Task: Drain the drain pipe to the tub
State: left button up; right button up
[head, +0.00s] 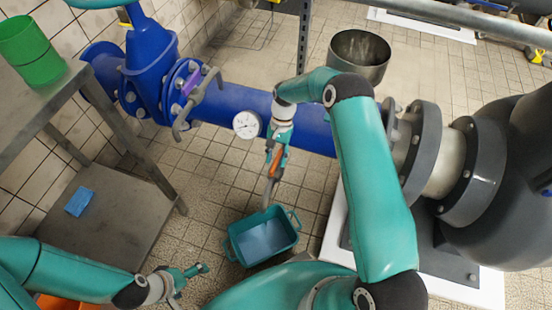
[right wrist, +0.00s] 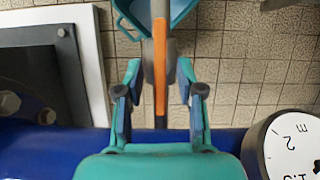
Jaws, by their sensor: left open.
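The drain pipe (head: 269,192) is a thin grey pipe coming down from the big blue pipe, with an orange valve lever (head: 275,161) lying along it. The teal tub (head: 263,238) stands on the floor below its end; no water stream shows. My right gripper (head: 278,148) is at the lever. In the right wrist view its two fingers (right wrist: 159,78) stand apart on either side of the orange lever (right wrist: 161,95) and the grey pipe, with small gaps showing. The tub (right wrist: 128,22) is partly visible there. My left gripper (head: 190,277) is open and empty at lower left.
A pressure gauge (head: 246,124) sits on the blue pipe (head: 235,103) close to my right gripper. A metal table (head: 100,190) with a green cup (head: 30,50) stands left. A grey pump (head: 500,170) fills the right. A metal bucket (head: 358,58) stands behind the pipe.

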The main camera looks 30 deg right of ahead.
jog(key=v, duration=1.1)
jog(key=shift+r, duration=0.15)
jog(key=shift+a, duration=0.1)
